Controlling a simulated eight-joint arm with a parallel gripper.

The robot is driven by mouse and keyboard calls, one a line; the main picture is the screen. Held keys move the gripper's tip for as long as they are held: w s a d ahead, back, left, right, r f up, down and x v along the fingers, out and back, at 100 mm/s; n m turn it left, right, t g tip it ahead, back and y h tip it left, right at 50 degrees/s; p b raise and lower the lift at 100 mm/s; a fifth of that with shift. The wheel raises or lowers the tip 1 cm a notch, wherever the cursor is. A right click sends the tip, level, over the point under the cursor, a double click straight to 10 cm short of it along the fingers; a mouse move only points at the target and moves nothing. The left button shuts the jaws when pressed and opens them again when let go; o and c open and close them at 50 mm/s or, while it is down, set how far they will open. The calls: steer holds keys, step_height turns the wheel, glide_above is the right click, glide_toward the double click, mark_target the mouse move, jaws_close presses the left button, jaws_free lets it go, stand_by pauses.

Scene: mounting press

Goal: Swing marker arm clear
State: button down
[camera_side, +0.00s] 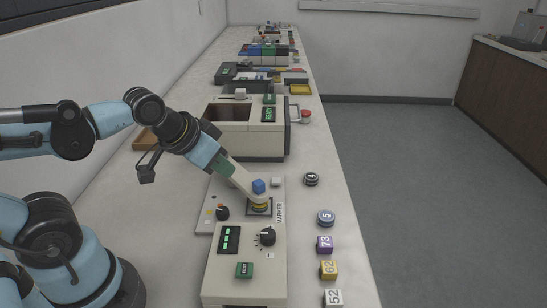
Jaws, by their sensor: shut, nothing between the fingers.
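The marker (242,193) is a light flat unit with the word MARKER along its right edge. A dark square pad with a yellow round part (260,206) sits on it. My gripper (262,202) comes down at a slant from the upper left, with its pale end over the yellow part. It is shut with nothing visible between its fingers. A small blue block (259,186) shows just behind the tip; I cannot tell whether they touch. The marker arm cannot be told apart clearly from my pale gripper end, which covers that spot.
A control box (246,270) with a dark knob and green displays stands in front. The beige press (250,134) with a READY display stands behind. Several numbered pieces, such as a purple one (325,244), line the bench's right edge. Between them and the marker is bare bench.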

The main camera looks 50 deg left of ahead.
mark_target(259, 182)
steer(key=c, duration=1.5)
jaws_free()
steer(key=shift+w+r, duration=0.1)
steer(key=o, duration=0.5)
steer(key=shift+w+d+r+g, duration=0.1)
steer(key=shift+w+r+g, duration=0.6)
steer(key=shift+r, duration=0.1)
steer(key=shift+o, duration=0.2)
steer(key=w+r+m+g, duration=0.1)
steer(key=w+r+g, duration=0.2)
steer(key=w+g, duration=0.1)
steer(key=shift+w+d+r+g, duration=0.2)
steer(key=shift+w+d+g, duration=0.1)
steer(key=shift+w+d, duration=0.2)
steer(key=shift+g, duration=0.6)
steer(key=shift+w+d+f, duration=0.1)
steer(key=shift+w+f, duration=0.1)
steer(key=shift+f, duration=1.75)
steer(key=shift+w+a+f, duration=0.1)
steer(key=shift+w+f, duration=0.15)
steer(key=shift+f, duration=1.7)
steer(key=shift+w+d+f, duration=0.1)
steer(key=shift+w+f, duration=0.1)
steer(key=shift+f, duration=1.75)
steer(key=shift+c, duration=0.3)
jaws_close()
